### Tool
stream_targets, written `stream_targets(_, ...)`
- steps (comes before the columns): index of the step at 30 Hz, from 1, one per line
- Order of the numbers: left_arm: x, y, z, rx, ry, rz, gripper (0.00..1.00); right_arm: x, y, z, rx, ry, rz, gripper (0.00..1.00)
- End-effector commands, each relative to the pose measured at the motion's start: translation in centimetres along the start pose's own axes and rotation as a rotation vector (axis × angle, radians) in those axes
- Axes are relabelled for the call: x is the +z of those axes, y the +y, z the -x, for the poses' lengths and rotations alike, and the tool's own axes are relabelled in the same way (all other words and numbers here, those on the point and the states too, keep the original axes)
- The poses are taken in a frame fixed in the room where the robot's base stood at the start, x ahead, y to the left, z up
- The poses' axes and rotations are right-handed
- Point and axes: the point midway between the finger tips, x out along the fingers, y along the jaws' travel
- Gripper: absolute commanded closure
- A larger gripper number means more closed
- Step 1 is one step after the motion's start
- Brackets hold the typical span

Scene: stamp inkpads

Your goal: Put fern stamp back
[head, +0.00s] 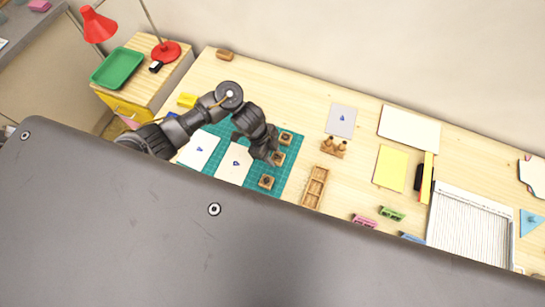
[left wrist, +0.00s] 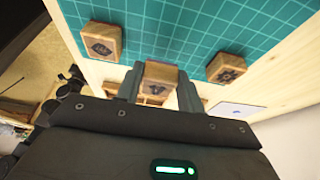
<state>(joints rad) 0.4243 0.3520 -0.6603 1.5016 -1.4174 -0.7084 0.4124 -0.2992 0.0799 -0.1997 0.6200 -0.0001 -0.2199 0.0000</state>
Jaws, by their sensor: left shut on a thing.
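My left gripper (head: 272,154) is over the right part of the green cutting mat (head: 289,180). In the left wrist view its fingers (left wrist: 160,88) are shut on a wooden stamp (left wrist: 160,76) with a dark, plant-like mark; I cannot read for sure that it is the fern. The held stamp also shows beside the gripper in the head view (head: 279,159). Two more wooden stamps stand on the mat, one behind (head: 286,137) and one in front (head: 266,182). A wooden tray with compartments (head: 324,173) lies right of the mat. My right gripper is out of view.
White cards (head: 199,149) lie on the mat. A small wooden holder with round knobs (head: 333,149) and a grey card (head: 341,120) are to the right. Yellow paper (head: 391,168) and a paper trimmer (head: 468,225) lie farther right. The table is bare between mat and holder.

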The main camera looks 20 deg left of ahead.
Motion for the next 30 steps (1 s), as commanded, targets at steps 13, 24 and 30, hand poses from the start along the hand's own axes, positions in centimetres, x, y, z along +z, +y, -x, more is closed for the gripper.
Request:
stream_targets(13, 1.5, -0.4, -3.3, 0.0, -0.001, 0.0, 0.79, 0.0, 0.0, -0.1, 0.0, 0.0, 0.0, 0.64)
stream_targets(24, 1.6, -0.4, -3.5, 0.0, 0.0, 0.0, 0.49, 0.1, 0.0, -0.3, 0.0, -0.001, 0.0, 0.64)
stream_targets(30, 1.6, -0.4, -3.5, 0.0, -0.001, 0.0, 0.41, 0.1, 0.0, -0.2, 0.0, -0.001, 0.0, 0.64)
